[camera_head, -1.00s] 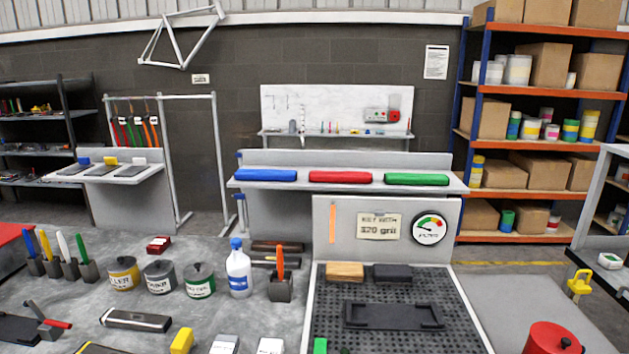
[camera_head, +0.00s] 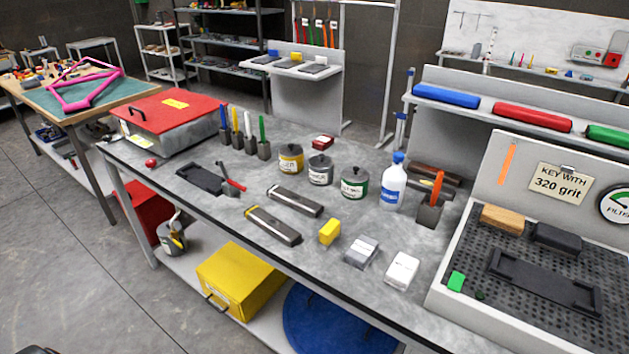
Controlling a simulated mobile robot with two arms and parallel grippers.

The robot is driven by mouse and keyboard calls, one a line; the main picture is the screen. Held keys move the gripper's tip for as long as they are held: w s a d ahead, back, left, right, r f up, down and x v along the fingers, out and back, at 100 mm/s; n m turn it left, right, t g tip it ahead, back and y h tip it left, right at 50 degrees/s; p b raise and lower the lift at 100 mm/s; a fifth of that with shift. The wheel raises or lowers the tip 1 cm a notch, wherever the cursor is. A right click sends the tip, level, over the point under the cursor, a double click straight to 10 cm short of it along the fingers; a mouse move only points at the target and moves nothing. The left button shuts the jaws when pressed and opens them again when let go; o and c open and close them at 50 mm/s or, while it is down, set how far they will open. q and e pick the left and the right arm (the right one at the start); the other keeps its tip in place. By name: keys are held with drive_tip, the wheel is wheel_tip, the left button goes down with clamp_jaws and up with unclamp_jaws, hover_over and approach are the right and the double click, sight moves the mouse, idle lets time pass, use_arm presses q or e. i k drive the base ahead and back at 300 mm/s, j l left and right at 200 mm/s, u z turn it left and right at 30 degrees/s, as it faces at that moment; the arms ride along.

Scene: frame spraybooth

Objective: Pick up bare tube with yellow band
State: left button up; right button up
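A grey metal tube with a yellow band at its left end (camera_head: 273,226) lies on the grey workbench (camera_head: 230,180), near the front edge. A similar tube (camera_head: 296,201) without a visible yellow band lies just behind it. Neither of my grippers is in view, and nothing is touching the tubes.
A yellow block (camera_head: 330,231), a grey-and-white box (camera_head: 361,252) and a white box (camera_head: 403,269) stand to the right of the tubes. Several tins stand behind, with a spray bottle (camera_head: 392,185). A black tray (camera_head: 200,179) and red-handled tool (camera_head: 229,176) lie left.

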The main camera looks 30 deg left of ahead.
sight(281, 231)
drive_tip(key=u, duration=1.15)
drive_tip(key=i+j+z, duration=0.55)
drive_tip(key=z, duration=0.2)
drive_tip(key=j, duration=0.1)
